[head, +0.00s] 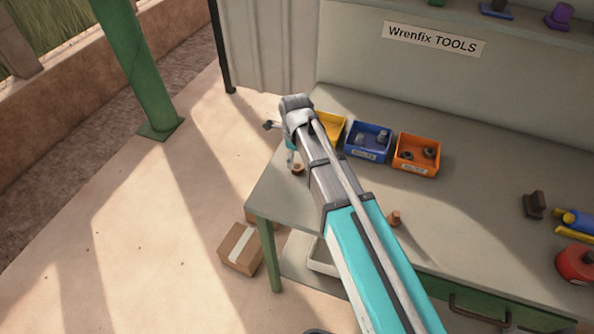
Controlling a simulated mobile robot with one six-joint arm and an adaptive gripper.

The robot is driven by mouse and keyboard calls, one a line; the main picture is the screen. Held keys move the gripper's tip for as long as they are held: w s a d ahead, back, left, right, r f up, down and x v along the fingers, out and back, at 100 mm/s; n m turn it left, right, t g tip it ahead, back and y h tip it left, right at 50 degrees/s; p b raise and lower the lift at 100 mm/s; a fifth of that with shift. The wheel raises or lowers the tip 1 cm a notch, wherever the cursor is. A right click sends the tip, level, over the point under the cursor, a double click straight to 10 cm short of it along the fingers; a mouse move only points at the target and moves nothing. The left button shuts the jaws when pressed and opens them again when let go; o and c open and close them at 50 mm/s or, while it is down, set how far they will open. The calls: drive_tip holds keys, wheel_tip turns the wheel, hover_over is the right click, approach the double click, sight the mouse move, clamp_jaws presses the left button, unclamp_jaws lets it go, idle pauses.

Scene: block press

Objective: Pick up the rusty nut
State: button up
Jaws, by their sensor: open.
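Two small rusty-brown pieces lie on the grey workbench (350,205). One brown piece (298,170) is near the bench's left edge, just below my gripper. The other brown piece (395,218) lies further right, beside my arm. Both are too small to tell for certain which is the rusty nut. My gripper (294,161) hangs down at the arm's far end, over the left part of the bench. It is open, and its fingers are small and partly hidden, so I cannot tell whether they touch the left brown piece.
Yellow (331,124), blue (368,141) and orange (417,154) bins stand right of my gripper; the blue and orange hold dark parts. A dark block (534,205) and red round object (576,264) are at right. A green post (138,70) stands left.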

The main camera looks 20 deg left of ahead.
sight(296, 166)
drive_tip(key=shift+f+b, duration=1.7)
drive_tip(key=shift+f, duration=0.3)
clamp_jaws()
drive_tip(key=shift+r, duration=0.2)
wheel_tip(296, 166, up, 2)
drive_tip(key=p, duration=0.2)
drive_tip(key=shift+r+p, duration=0.15)
drive_tip(key=shift+p, duration=0.2)
drive_tip(key=s+d+r+p, duration=0.8)
drive_tip(key=s+r+p, duration=0.2)
drive_tip(key=s, duration=0.1)
drive_tip(key=shift+s+d+r, duration=0.15)
drive_tip(key=shift+d, duration=0.1)
